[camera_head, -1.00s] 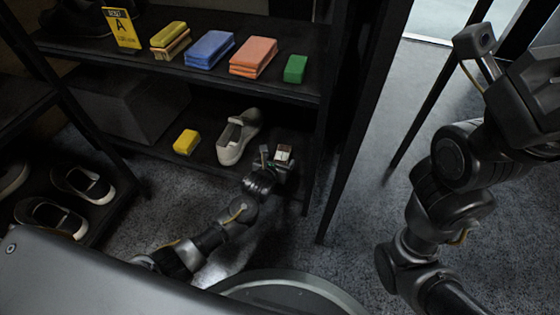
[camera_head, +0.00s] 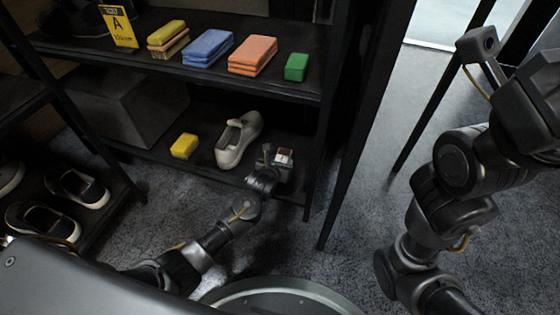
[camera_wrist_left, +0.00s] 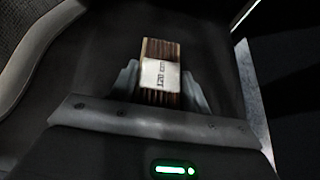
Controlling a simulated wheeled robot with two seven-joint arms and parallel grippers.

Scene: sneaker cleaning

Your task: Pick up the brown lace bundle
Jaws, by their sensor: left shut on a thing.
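The brown lace bundle (camera_wrist_left: 161,50) has brown strands and a white label band. In the left wrist view it sits between the two fingers of my left gripper (camera_wrist_left: 160,88), which is shut on it. In the head view, my left gripper (camera_head: 274,161) is low over the right end of the lower shelf, to the right of a white shoe. The bundle's white label (camera_head: 284,155) shows there, small and partly hidden by the gripper. I cannot tell whether the bundle still touches the shelf. My right arm stands at the right, but its fingers are not visible.
The lower shelf (camera_head: 207,165) also holds the white shoe (camera_head: 238,139) and a yellow block (camera_head: 185,146). The upper shelf (camera_head: 150,58) above carries yellow, blue, orange and green items. A dark shelf post (camera_head: 322,150) rises just right of my left gripper.

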